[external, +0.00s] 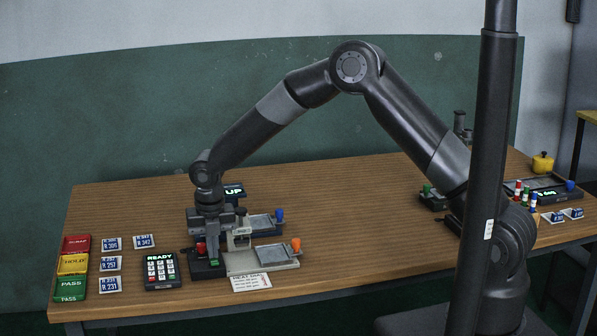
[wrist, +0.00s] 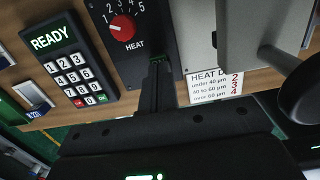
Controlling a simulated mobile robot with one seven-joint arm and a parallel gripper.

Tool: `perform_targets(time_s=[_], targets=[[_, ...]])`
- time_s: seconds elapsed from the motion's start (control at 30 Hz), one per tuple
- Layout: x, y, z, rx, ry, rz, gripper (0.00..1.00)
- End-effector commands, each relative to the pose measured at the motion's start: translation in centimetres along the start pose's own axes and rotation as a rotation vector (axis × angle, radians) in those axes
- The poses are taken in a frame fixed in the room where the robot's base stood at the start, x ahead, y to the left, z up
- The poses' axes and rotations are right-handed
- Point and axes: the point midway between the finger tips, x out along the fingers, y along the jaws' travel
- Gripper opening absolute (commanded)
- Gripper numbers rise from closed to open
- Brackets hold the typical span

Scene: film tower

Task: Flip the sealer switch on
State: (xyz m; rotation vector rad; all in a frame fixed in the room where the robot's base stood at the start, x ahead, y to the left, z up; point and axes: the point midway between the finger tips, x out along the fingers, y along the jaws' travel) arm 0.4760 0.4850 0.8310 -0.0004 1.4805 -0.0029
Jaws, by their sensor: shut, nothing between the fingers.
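The sealer's black control box (wrist: 125,50) has a red HEAT knob (wrist: 122,28) set on a numbered dial. In the external view the control box (external: 207,274) stands at the left of the sealer's pale base (external: 262,268). My gripper (wrist: 158,75) is shut and empty, pointing down at the box's near edge, right of the knob. In the external view my gripper (external: 213,255) is low over the box. A small green patch shows at the fingertips; the switch is mostly hidden there, and I cannot tell its position or whether the fingers touch it.
A keypad (wrist: 72,72) reading READY is left of the box. A HEAT card (wrist: 215,86) lies in front of the sealer. SCRAP, HOLD and PASS trays (external: 72,265) and several labels are at the far left. The middle of the table (external: 350,220) is clear.

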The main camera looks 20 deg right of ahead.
Motion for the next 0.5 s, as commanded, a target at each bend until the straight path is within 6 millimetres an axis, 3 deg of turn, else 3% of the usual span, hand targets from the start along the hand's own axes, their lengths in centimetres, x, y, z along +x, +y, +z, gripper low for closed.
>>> perform_targets(time_s=[0.13, 0.5], targets=[[0.08, -0.05, -1.02, -0.004, 0.008, -0.004, 0.0], [-0.24, 0.03, -0.96, -0.002, 0.004, -0.001, 0.0]])
